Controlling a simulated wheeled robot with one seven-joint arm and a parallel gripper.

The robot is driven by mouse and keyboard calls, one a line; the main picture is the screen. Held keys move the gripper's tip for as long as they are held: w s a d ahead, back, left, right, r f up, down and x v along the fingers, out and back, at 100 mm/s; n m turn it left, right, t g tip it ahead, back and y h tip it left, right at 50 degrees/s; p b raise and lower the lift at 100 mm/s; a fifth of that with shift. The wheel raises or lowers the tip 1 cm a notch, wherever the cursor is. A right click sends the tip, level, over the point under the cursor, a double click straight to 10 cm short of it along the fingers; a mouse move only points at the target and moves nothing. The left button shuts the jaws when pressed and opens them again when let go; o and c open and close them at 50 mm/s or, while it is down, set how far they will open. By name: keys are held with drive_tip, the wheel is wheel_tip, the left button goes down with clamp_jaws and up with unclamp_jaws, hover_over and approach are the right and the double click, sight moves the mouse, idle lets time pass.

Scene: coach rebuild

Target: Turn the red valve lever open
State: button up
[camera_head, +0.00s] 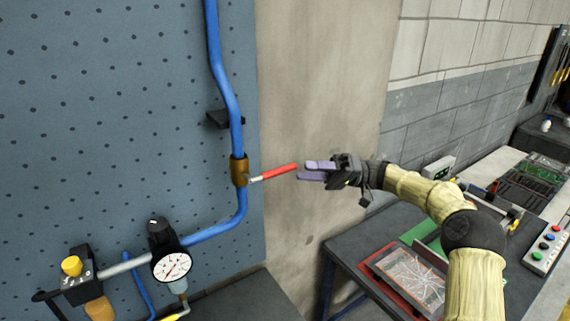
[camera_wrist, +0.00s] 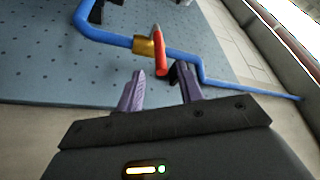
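The red valve lever (camera_head: 279,172) sticks out sideways from a brass valve body (camera_head: 239,172) on a blue pipe (camera_head: 228,96) in front of a perforated panel. It points right and slightly up. My gripper (camera_head: 306,170) is just to the right of the lever's tip, its purple fingers facing the valve. In the wrist view, the red lever (camera_wrist: 160,52) extends from the brass body (camera_wrist: 145,46) toward the fingers. My gripper (camera_wrist: 158,82) has its fingers apart with a gap between them, and nothing is held. Whether the lever's end lies between the fingertips I cannot tell.
A pressure gauge (camera_head: 172,267) and a yellow-knobbed unit (camera_head: 72,266) sit at lower left on the pipework. A black bracket (camera_head: 224,119) is above the valve. A workbench (camera_head: 352,254) with trays stands at right. The bare wall around the lever's end is clear.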

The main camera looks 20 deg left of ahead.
sight(285, 170)
drive_tip(key=p+x, duration=0.2)
drive_tip(key=x, duration=0.3)
drive_tip(key=shift+s+a+r, duration=0.2)
drive_tip(key=shift+a+r, duration=0.05)
drive_tip(key=shift+a, duration=0.05)
drive_tip(key=shift+s+a, duration=0.25)
drive_tip(key=shift+a, duration=0.25)
clamp_jaws()
